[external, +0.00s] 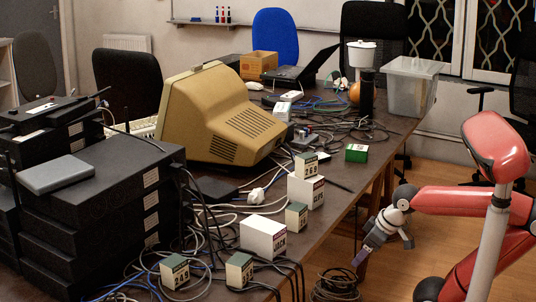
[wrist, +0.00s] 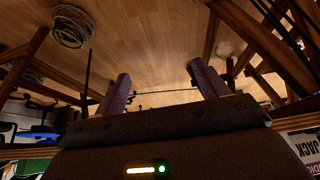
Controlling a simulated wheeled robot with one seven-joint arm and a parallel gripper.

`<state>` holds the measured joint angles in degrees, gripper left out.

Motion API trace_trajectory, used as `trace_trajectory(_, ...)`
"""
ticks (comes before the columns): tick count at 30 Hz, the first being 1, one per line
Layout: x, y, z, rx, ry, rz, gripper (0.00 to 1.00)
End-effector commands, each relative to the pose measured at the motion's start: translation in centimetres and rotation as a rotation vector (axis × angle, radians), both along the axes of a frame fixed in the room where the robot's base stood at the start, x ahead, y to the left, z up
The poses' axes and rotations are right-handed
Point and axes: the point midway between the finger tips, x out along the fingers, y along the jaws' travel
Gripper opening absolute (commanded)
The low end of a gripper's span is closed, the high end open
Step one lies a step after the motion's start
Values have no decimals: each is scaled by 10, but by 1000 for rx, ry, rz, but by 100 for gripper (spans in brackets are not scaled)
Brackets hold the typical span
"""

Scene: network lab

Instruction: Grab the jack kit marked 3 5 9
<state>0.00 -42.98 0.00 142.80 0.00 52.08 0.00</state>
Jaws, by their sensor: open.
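Several small cream-and-green kit boxes stand on the table. One (external: 306,165) sits on a larger white box (external: 305,190), and another (external: 296,216) stands in front of that. Two more, a left one (external: 174,271) and a right one (external: 239,270), stand at the near end. Their printed digits are too small to read surely, so I cannot tell which is marked 3 5 9. My gripper (external: 384,250) is open and empty, off the table's right edge. In the wrist view its fingers (wrist: 165,84) are apart, with floor beyond. A partly cut-off label reading JACK (wrist: 312,143) shows at the right edge.
A second white box (external: 263,237) and a green box (external: 356,153) stand on the table (external: 335,208). Loose cables run among the boxes. A beige monitor (external: 215,115) and stacked black units (external: 90,220) are left. A cable coil (external: 337,284) lies on the floor.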

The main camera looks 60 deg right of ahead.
Motion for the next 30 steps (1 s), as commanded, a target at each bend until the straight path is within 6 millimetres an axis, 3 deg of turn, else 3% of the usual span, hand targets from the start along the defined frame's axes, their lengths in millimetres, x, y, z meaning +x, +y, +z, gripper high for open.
trace_trajectory(4, 2, 0, 45, 0, -11, 0, 73)
trace_trajectory(9, 2, 0, 129, 0, -9, 0, 73)
trace_trajectory(18, 1, 0, 226, 0, -3, 0, 73)
trace_trajectory(20, 4, 2, 240, 0, 3, 4, 73)
trace_trajectory(26, 57, 40, 257, 9, 44, 23, 73)
trace_trajectory(30, 97, 84, 266, 11, 70, 33, 73)
